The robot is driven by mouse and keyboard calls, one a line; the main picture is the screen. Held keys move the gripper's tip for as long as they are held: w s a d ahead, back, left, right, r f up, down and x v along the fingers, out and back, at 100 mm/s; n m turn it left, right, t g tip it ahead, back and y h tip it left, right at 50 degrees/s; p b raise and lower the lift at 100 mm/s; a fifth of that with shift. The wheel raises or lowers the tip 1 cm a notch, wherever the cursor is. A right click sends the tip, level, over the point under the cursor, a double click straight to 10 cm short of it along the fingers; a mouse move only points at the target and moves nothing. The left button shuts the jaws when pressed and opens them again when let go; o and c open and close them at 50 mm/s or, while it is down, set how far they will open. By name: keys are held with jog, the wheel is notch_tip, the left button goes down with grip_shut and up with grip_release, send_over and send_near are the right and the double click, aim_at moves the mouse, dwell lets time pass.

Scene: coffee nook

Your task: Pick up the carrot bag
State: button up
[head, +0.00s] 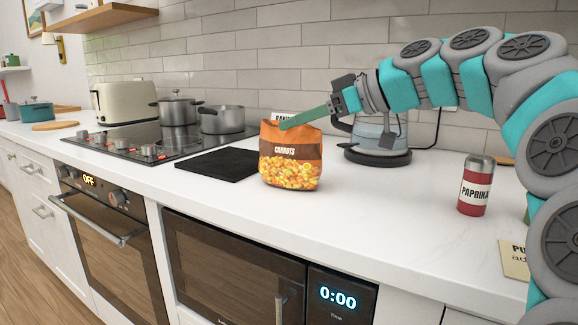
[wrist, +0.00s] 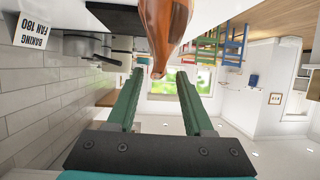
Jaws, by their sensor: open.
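The carrot bag (head: 290,157) is orange with a brown band reading CARROTS and stands upright on the white counter. My gripper (head: 284,126) reaches in from the right, with its green fingers at the bag's top edge. In the wrist view my gripper (wrist: 158,80) is open, its two fingers spread apart. The bag (wrist: 165,25) shows there at top centre, its top end between or just beyond the fingertips. I cannot tell whether a finger touches it.
A black mat (head: 220,163) lies left of the bag, beside the cooktop (head: 150,145) with pots. A glass kettle (head: 377,140) stands behind on the right. A red paprika jar (head: 474,187) stands further right. The counter in front of the bag is clear.

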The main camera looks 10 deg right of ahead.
jog(key=x, duration=0.2)
jog(key=shift+w+a+f, duration=0.15)
jog(key=shift+a, duration=0.05)
grip_shut()
dwell(1.3)
